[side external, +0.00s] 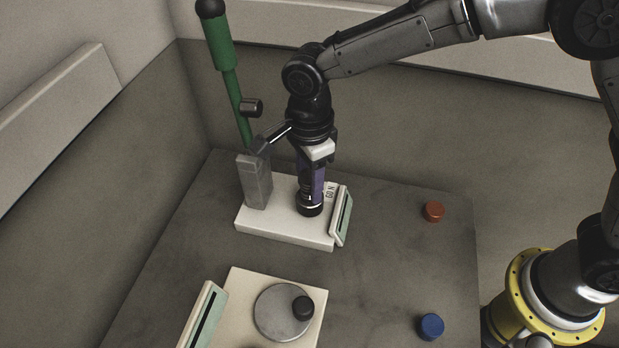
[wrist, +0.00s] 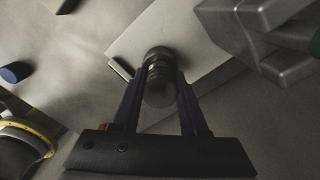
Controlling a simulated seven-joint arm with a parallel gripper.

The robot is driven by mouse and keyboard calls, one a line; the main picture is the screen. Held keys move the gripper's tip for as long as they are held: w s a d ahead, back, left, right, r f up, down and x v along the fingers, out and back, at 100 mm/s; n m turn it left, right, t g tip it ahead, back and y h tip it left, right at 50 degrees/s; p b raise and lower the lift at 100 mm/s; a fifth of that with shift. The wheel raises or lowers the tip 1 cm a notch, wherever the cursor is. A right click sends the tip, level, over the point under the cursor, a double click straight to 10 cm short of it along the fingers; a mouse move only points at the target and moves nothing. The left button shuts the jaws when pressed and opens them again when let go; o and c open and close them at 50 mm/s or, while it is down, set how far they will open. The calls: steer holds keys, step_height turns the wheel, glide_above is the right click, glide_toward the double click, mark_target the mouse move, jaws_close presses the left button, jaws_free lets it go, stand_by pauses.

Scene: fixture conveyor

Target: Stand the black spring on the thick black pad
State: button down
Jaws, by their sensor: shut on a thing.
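My gripper (side external: 310,194) points down over the white base of the lever press (side external: 285,232). In the wrist view its two dark blue fingers (wrist: 160,88) are closed on the black spring (wrist: 159,94), a dark, ribbed, roughly upright cylinder. The thick black pad (side external: 309,210) appears as a short dark round piece on the white base, straight below the fingers. It also shows just past the spring in the wrist view (wrist: 157,53). The spring is mostly hidden by the fingers in the side view. I cannot tell whether it touches the pad.
The grey press post (side external: 254,183) with its green lever (side external: 229,85) stands close left of my gripper. A display (side external: 342,215) is at the right. In front is a scale with a round plate (side external: 275,322) bearing a black piece (side external: 303,308). Orange (side external: 433,211) and blue (side external: 431,327) pieces lie right.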

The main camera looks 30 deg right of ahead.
steer(key=shift+f, duration=0.1)
steer(key=shift+c, duration=1.8)
jaws_free()
